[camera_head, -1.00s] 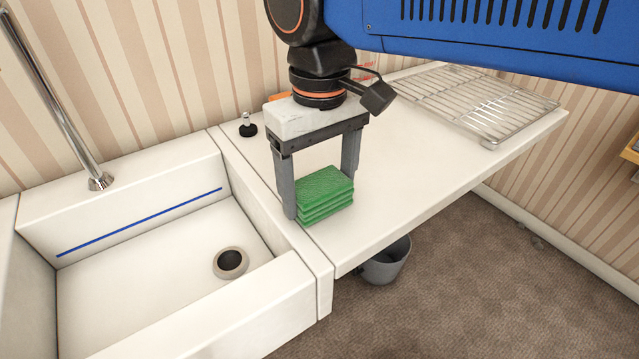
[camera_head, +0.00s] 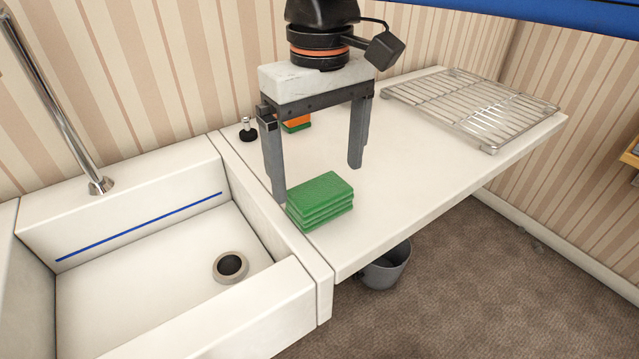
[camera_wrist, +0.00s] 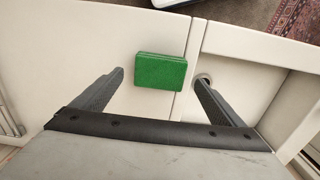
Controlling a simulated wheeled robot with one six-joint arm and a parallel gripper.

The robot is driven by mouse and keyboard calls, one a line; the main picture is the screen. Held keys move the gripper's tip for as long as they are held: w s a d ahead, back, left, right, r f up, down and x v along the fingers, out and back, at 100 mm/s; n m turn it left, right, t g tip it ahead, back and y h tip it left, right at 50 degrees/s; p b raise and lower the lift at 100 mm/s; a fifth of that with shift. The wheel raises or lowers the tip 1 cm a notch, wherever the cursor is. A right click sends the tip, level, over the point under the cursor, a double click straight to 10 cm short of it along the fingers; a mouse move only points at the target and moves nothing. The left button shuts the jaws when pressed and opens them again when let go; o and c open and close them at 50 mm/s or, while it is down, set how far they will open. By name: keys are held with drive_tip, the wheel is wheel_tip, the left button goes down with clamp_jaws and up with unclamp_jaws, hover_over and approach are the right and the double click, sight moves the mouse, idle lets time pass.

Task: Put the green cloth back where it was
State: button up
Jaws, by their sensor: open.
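The green cloth (camera_head: 320,199) lies folded in a flat stack on the white counter, close to the sink's right edge. In the wrist view the cloth (camera_wrist: 161,71) lies beyond the fingertips, between their lines. My gripper (camera_head: 318,180) is open and empty. It is above and behind the cloth, with its fingers pointing down and apart from it. The gripper also shows in the wrist view (camera_wrist: 158,78) with its fingers spread wide.
A white sink (camera_head: 150,255) with a tap (camera_head: 60,110) is at left. A wire rack (camera_head: 475,105) stands at the counter's far right. An orange and green sponge (camera_head: 297,123) and a black stopper (camera_head: 247,130) are at the back. A grey bucket (camera_head: 386,268) is below. The counter's middle is clear.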

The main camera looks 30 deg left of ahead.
sight(320, 190)
wheel_tip(320, 190, up, 7)
idle(0.3)
drive_tip(key=w+d+f+m+t, duration=0.1)
drive_tip(key=w+d+f+m, duration=0.15)
drive_tip(key=w+d, duration=0.45)
drive_tip(key=w+d+f+m+y, duration=0.1)
drive_tip(key=w+d+f+m, duration=0.15)
drive_tip(key=d, duration=0.85)
drive_tip(key=w+d+f+m+t, duration=0.1)
drive_tip(key=w+d+f, duration=0.2)
drive_tip(key=w+d, duration=0.35)
drive_tip(key=s+d+f+m+t, duration=0.1)
drive_tip(key=s+d+f+m, duration=0.1)
drive_tip(key=d+f, duration=0.3)
drive_tip(key=s+d+f+m+t, duration=0.1)
drive_tip(key=s+d+f+m, duration=0.2)
drive_tip(key=d, duration=0.9)
drive_tip(key=s+d+f+m+h, duration=0.1)
drive_tip(key=s+d+f, duration=0.3)
drive_tip(key=d+f, duration=0.5)
drive_tip(key=shift+s+d+f+m+t, duration=0.15)
drive_tip(key=shift+d+m+t, duration=0.2)
drive_tip(key=shift+m, duration=0.35)
